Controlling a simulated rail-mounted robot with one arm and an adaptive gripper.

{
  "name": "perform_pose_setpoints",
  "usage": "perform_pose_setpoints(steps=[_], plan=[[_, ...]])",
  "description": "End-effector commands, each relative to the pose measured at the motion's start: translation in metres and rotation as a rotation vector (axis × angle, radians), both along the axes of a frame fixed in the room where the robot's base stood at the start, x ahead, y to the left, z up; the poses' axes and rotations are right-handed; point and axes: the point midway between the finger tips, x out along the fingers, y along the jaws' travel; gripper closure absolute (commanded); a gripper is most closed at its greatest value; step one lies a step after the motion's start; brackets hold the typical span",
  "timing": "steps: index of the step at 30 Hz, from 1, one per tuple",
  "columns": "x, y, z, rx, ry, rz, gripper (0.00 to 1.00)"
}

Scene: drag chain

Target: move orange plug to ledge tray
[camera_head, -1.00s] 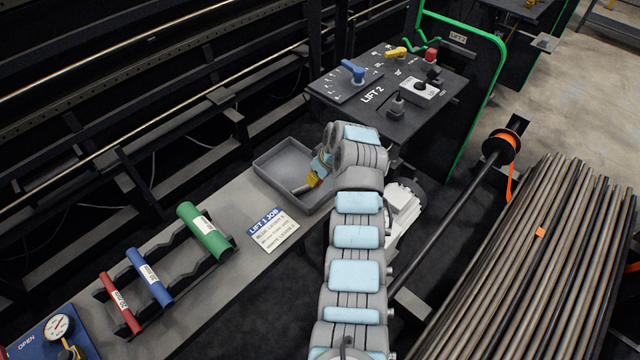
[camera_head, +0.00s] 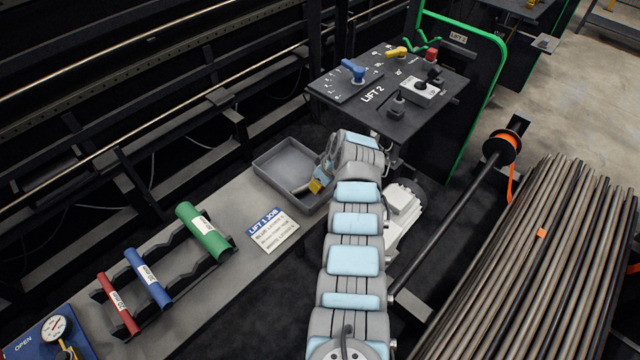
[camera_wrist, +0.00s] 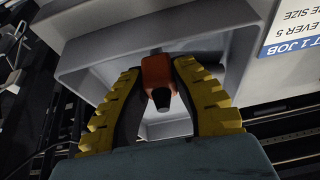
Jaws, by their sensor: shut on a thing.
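The orange plug (camera_wrist: 157,75), with a dark tapered end, is held between the yellow ridged fingers of my gripper (camera_wrist: 159,78) in the wrist view. The grey ledge tray (camera_wrist: 82,50) lies behind and around the plug in that view. In the head view my gripper (camera_head: 314,187) is at the right part of the ledge tray (camera_head: 268,160), over or inside it. The plug is hidden by the gripper and arm in the head view. I cannot tell whether the plug touches the tray floor.
A LIFT 1 JOB card (camera_head: 270,229) lies on the ledge beside the tray. Red, blue and green tubes (camera_head: 203,232) rest in a rack at the left. The LIFT 2 panel (camera_head: 385,90) with levers stands behind. A bundle of rods (camera_head: 545,260) is at the right.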

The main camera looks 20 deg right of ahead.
Motion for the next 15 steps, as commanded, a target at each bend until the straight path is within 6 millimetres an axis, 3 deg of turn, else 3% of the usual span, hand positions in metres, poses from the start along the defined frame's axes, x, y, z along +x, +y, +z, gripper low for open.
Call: perform_pose_setpoints(steps=[10,11,12,15], plan=[[0.0002,-0.0001,-0.004,0.0,-0.001,0.0,1.0],[0.0002,-0.0001,-0.0032,0.0,-0.001,0.0,0.68],[0.0003,-0.0001,-0.0026,0.0,-0.001,0.0,0.56],[0.0002,0.0,-0.0026,0.0,-0.001,0.0,0.53]])
